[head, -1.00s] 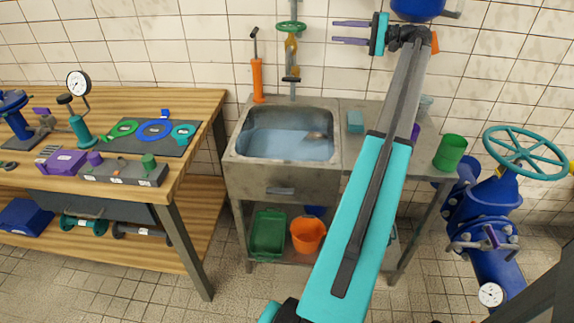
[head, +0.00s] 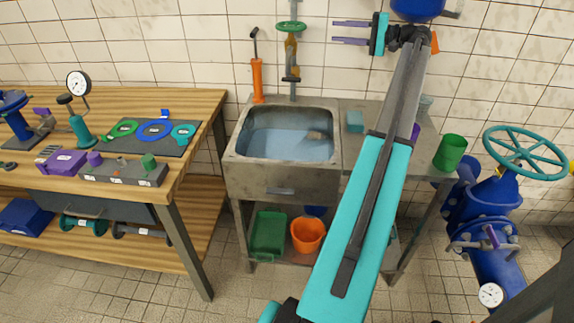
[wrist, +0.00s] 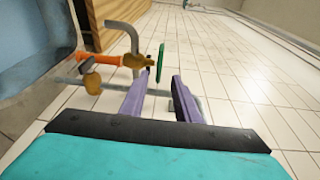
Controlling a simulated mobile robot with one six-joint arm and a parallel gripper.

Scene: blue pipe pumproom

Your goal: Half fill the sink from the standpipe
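The metal sink (head: 232,150) holds blue-tinted water (head: 280,145) below its rim. A small brownish thing (head: 316,135) shows at the water's right side. The standpipe (head: 292,60) rises against the wall behind the sink, with a green handwheel (head: 291,26) and a brass body; I cannot tell whether water runs from it. My gripper (head: 335,32) is open and empty, to the right of the handwheel and apart from it, fingers pointing left. In the wrist view, the purple fingers (wrist: 158,88) are spread, with the green handwheel (wrist: 160,62) edge-on beyond them.
An orange hand pump (head: 257,78) stands at the sink's back left. A blue sponge (head: 355,122) and green cup (head: 449,152) are on the drainboard. The wooden workbench (head: 206,105) is left. A blue valve with a teal wheel (head: 525,150) stands right. The blue vessel (head: 415,8) hangs above my wrist.

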